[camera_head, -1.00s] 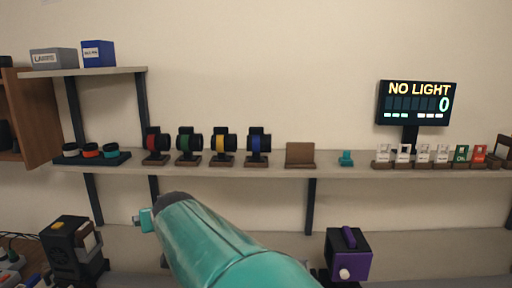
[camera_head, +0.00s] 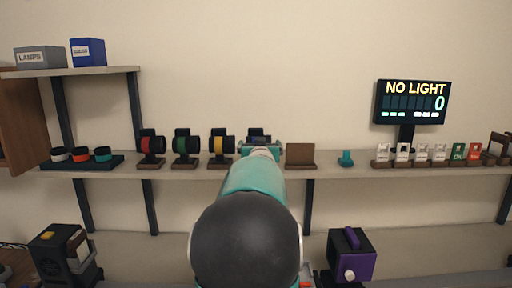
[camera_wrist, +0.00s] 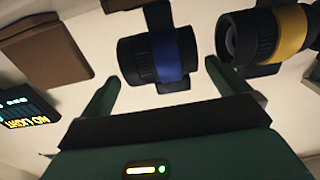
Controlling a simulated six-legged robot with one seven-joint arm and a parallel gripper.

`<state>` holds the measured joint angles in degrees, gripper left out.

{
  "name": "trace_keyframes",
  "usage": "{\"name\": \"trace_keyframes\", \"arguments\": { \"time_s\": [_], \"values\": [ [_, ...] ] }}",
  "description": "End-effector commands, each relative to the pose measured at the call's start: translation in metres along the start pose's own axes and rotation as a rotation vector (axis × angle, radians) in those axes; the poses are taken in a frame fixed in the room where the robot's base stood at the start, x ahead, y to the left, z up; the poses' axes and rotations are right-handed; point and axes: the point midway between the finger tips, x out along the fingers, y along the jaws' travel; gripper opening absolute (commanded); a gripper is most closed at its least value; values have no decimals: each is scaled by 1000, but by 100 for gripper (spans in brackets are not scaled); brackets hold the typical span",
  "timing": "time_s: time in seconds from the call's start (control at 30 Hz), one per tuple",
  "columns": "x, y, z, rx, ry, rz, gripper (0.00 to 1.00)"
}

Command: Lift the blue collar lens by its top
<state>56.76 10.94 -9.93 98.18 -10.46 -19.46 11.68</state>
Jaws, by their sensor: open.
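The blue collar lens is a black barrel with a blue band (camera_wrist: 167,57), lying sideways on its stand in the wrist view, which is turned over. In the head view only its top (camera_head: 257,133) shows; my arm and gripper hide the rest. My gripper (camera_wrist: 161,70) is open, with one finger on each side of the lens in the picture. The lens appears beyond the fingertips, and I see no contact. In the head view my gripper (camera_head: 261,148) is at shelf height in front of the lens.
The yellow collar lens (camera_wrist: 292,32) stands close beside the right finger. Green (camera_head: 186,144) and red (camera_head: 151,145) collar lenses stand further left on the shelf (camera_head: 350,172). An empty brown stand (camera_head: 300,154) is right of the blue lens. A display (camera_head: 412,102) reads NO LIGHT.

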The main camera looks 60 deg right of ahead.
Motion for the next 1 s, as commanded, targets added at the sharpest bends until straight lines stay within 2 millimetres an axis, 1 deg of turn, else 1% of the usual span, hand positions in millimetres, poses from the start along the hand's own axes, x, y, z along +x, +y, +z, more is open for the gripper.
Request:
{"name": "trace_keyframes", "arguments": {
  "time_s": [0.03,0.23,0.4,0.5,0.6,0.8,0.97,1.0],
  "values": [
    [6,-1,1,-1,-1,-1,100],
    [21,-2,3,0,-2,-1,100],
    [47,-3,7,1,-1,0,100],
    [58,-4,6,1,-2,0,100],
    [63,-4,6,2,-1,-1,100],
    [63,-4,6,2,-1,-1,100],
    [63,-4,6,1,-2,0,69],
    [63,-4,6,1,-2,0,61]
  ]
}}
